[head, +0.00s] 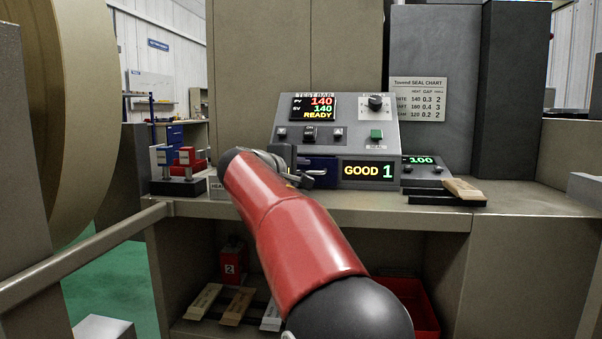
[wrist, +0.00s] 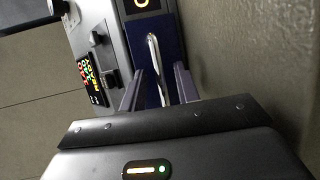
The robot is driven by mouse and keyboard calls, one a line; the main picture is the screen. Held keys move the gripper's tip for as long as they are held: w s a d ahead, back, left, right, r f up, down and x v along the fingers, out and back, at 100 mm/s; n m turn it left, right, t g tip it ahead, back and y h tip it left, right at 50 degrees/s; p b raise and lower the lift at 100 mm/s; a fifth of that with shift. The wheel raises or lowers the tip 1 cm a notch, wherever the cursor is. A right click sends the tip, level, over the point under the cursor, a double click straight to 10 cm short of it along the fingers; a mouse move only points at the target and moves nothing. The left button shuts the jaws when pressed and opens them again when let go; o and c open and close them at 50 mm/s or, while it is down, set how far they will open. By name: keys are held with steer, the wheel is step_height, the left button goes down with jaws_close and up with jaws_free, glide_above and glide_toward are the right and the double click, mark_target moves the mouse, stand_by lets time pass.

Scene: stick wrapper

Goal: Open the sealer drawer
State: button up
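The sealer (head: 340,115) is a grey sloped console on the bench, with a lit display reading READY. Its drawer (head: 320,163) has a dark blue front low on the console, partly hidden by my gripper (head: 306,177). In the wrist view the blue drawer front (wrist: 170,45) carries a slim silver bar handle (wrist: 154,60). My gripper (wrist: 157,88) points at it with its fingers apart, one on each side of the handle. Gaps show between the fingers and the bar. The drawer looks shut.
A GOOD 1 display (head: 368,171) is right of the drawer. A small stand with red and blue parts (head: 178,165) is left on the bench (head: 430,217). A wooden-topped block (head: 460,190) lies right. Below, a shelf holds wooden bars (head: 236,305) and a red bin (head: 410,300).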

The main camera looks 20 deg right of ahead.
jaws_close()
steer(key=shift+s+a, duration=0.1)
steer(key=shift+s+a+f+b, duration=0.1)
steer(key=shift+s+a+b, duration=0.1)
steer(key=shift+b, duration=0.1)
steer(key=s+a+b, duration=0.5)
steer(key=s+a, duration=0.4)
steer(key=s, duration=0.5)
steer(key=shift+a, duration=0.2)
steer(key=shift+s, duration=0.1)
jaws_free()
